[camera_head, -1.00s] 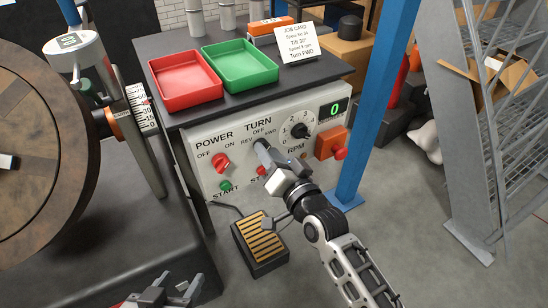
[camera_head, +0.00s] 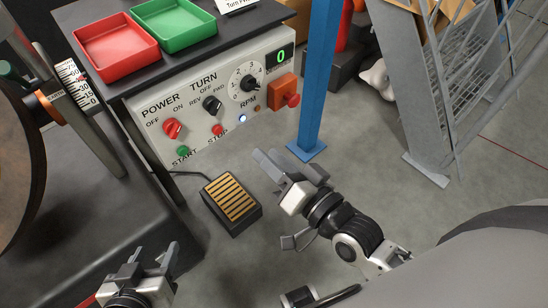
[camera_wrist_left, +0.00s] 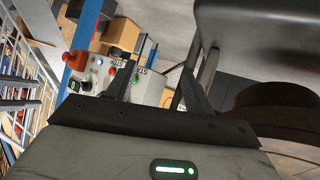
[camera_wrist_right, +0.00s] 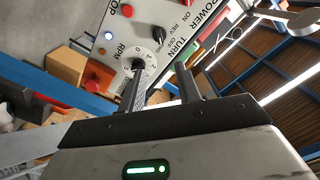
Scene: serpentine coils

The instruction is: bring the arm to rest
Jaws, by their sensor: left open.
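My right gripper (camera_head: 278,156) hangs in the air in front of the control panel (camera_head: 188,142), over the grey floor and apart from the panel. Its two fingers are separated with nothing between them, as the right wrist view (camera_wrist_right: 162,88) also shows. My left gripper (camera_head: 154,254) is low at the bottom left, open and empty, and its spread fingers also show in the left wrist view (camera_wrist_left: 155,82).
The panel carries a red power switch (camera_head: 172,128), a black turn knob (camera_head: 212,104) and an RPM dial (camera_head: 250,84). A foot pedal (camera_head: 231,204) lies on the floor. A blue post (camera_head: 318,85) and a grey rack (camera_head: 425,110) stand right.

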